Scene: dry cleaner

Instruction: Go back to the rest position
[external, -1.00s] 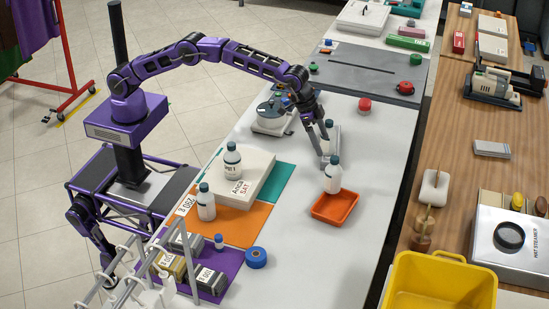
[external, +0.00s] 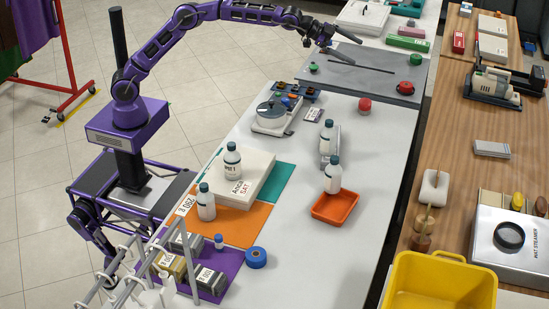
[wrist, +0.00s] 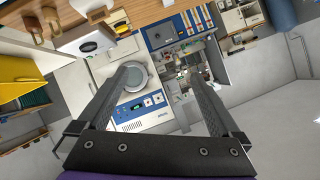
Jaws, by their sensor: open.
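My gripper (external: 342,45) is raised high above the far part of the white table (external: 295,220), over the grey board. In the wrist view my gripper (wrist: 165,80) has its two fingers spread wide with nothing between them. It points out across the room rather than down at the table. My purple arm stretches from its column out to the right. A white bottle with a dark cap (external: 333,176) stands at the orange tray (external: 325,214). Another bottle (external: 326,137) stands just behind it, beside a grey upright piece.
Two more bottles stand at the left, one on a white box (external: 262,183), one on the orange mat (external: 245,229). A round-topped scale (external: 270,118), a red button (external: 365,105) and blue tape (external: 256,258) are on the table. A wooden counter (external: 455,150) lies right.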

